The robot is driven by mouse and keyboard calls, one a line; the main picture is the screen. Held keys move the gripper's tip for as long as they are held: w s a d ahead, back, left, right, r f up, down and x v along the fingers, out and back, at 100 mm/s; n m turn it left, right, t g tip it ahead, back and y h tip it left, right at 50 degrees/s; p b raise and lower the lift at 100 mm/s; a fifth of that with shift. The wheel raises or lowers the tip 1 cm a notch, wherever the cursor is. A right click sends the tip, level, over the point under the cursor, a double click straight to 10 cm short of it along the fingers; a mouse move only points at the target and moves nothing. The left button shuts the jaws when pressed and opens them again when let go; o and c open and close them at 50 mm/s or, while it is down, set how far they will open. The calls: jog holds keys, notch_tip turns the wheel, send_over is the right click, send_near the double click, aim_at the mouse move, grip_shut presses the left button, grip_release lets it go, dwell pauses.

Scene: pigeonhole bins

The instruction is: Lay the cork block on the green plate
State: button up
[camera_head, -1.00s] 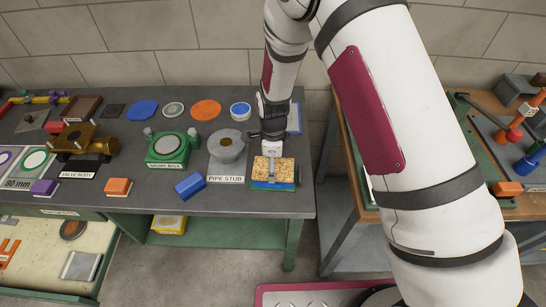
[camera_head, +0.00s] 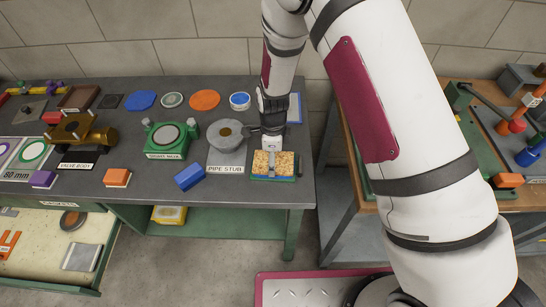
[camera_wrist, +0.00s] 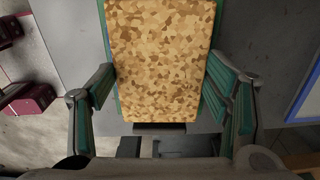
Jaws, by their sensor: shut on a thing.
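The cork block (camera_head: 287,164) has a speckled tan top and lies at the right end of the grey bench. In the wrist view the cork block (camera_wrist: 165,55) fills the space between the fingers. My gripper (camera_wrist: 170,98) is shut on it, reaching down from above. A green plate (camera_head: 297,178) shows as a thin rim around and under the block; most of it is hidden. The block looks flat over the plate, but I cannot tell whether it fully touches it. A thin blue edge shows along the block's front.
The pipe stub (camera_head: 226,135) stands just left of the block, with a blue block (camera_head: 189,177) in front of it. A blue-framed sheet (camera_head: 295,107) lies behind my gripper. The bench's right edge is close by. A second bench (camera_head: 465,195) stands to the right.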

jog(key=shift+f, duration=0.25)
jog(key=o, duration=1.2)
notch_tip(320, 180, up, 12)
jog(key=shift+r, duration=0.1)
